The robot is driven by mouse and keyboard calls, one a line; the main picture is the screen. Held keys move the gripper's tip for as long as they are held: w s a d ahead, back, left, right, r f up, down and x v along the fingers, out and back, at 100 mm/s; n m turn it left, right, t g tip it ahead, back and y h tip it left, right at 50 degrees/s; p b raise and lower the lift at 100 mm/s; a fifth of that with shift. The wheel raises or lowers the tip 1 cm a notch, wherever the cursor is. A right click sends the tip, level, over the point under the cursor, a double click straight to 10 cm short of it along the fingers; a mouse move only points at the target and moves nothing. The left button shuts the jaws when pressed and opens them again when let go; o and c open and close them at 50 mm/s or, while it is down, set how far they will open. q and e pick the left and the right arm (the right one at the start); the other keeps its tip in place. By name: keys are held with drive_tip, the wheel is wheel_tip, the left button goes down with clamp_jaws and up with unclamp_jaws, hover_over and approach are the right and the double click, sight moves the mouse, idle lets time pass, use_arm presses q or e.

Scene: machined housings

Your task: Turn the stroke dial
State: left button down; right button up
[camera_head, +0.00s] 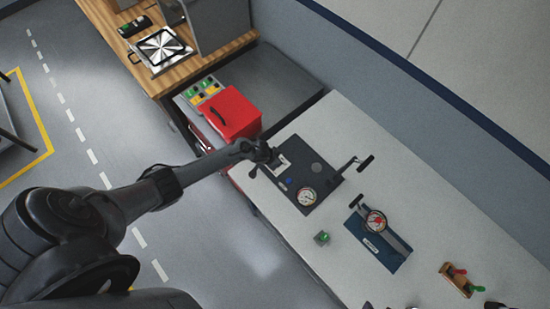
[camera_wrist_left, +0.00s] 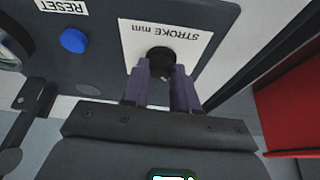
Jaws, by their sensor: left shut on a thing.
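The stroke dial (camera_wrist_left: 161,58) is a dark round knob on a white plate marked "STROKE mm" (camera_wrist_left: 190,32) in the left wrist view. My left gripper (camera_wrist_left: 163,78) is shut on the dial, with one finger on each side of it. In the head view my left gripper (camera_head: 262,157) is at the upper left of the dark panel (camera_head: 322,180) and covers the dial. The dial's setting cannot be read. My right gripper is not in view.
A blue button (camera_wrist_left: 73,40) marked RESET and a round gauge (camera_head: 306,196) are on the panel. A lever (camera_head: 357,165) juts from its right side. A red box (camera_head: 231,112) stands close behind my left gripper. A blue gauge device (camera_head: 377,237) sits further right on the bench.

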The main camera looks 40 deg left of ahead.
use_arm(q)
drive_tip(key=shift+n, duration=0.4)
drive_tip(key=c, duration=0.9)
unclamp_jaws()
drive_tip(key=p+v, duration=0.2)
drive_tip(key=v, duration=0.8)
drive_tip(key=shift+s+d+r, duration=0.1)
drive_tip(key=shift+s+r, duration=0.1)
drive_tip(key=shift+r, duration=0.15)
